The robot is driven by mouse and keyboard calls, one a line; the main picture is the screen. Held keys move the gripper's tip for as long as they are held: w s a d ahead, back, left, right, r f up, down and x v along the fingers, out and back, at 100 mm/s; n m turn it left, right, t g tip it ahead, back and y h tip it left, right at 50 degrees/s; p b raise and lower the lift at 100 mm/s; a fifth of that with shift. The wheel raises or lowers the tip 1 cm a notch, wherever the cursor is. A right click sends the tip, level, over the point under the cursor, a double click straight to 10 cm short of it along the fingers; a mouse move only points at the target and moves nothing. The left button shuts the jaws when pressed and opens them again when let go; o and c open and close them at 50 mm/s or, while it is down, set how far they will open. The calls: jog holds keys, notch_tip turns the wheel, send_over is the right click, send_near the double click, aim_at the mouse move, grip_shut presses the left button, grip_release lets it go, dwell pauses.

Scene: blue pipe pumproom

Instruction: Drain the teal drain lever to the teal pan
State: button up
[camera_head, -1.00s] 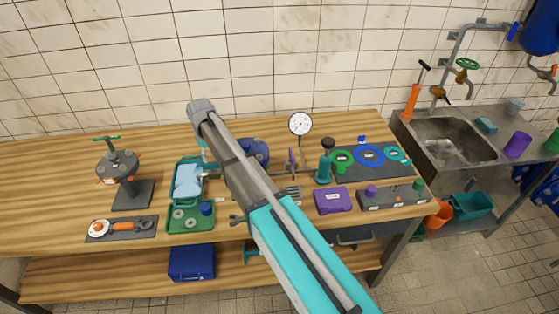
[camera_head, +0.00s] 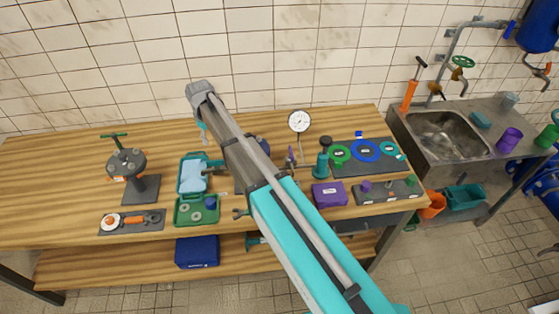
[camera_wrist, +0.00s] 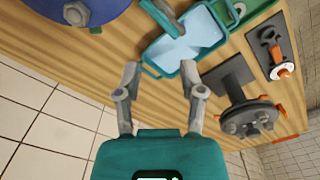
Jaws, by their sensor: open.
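A teal-rimmed pan (camera_head: 181,178) with a pale blue inside stands on the bench, left of my arm. It also shows at the top of the wrist view (camera_wrist: 188,70).
A blue round housing (camera_wrist: 75,8) is at the wrist view's upper left. A grey valve stand (camera_head: 127,163) is left of the pan. A green tray (camera_head: 184,216) adjoins the pan. A gauge (camera_head: 299,122) stands right of my arm. A teal bin (camera_head: 465,197) is below the sink.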

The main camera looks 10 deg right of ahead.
jog(key=s+d+f+m+b, duration=0.1)
jog(key=s+d+m, duration=0.6)
jog(key=s+d, duration=1)
jog(key=d, duration=0.4)
jog(key=shift+s+d+t+b, duration=0.25)
jog(key=shift+d+t+b, duration=0.05)
jog(key=shift+b, duration=0.1)
jog(key=shift+f, duration=0.1)
jog(key=shift+f, duration=0.1)
jog(key=s+d+f+m+b, duration=0.1)
jog(key=s+d+f+b, duration=0.2)
jog(key=s+f+b, duration=0.4)
jog(key=shift+f+m+b, duration=0.4)
jog(key=shift+f+b, duration=0.25)
jog(key=shift+b, duration=0.1)
jog(key=shift+w, duration=0.1)
dwell(3.6)
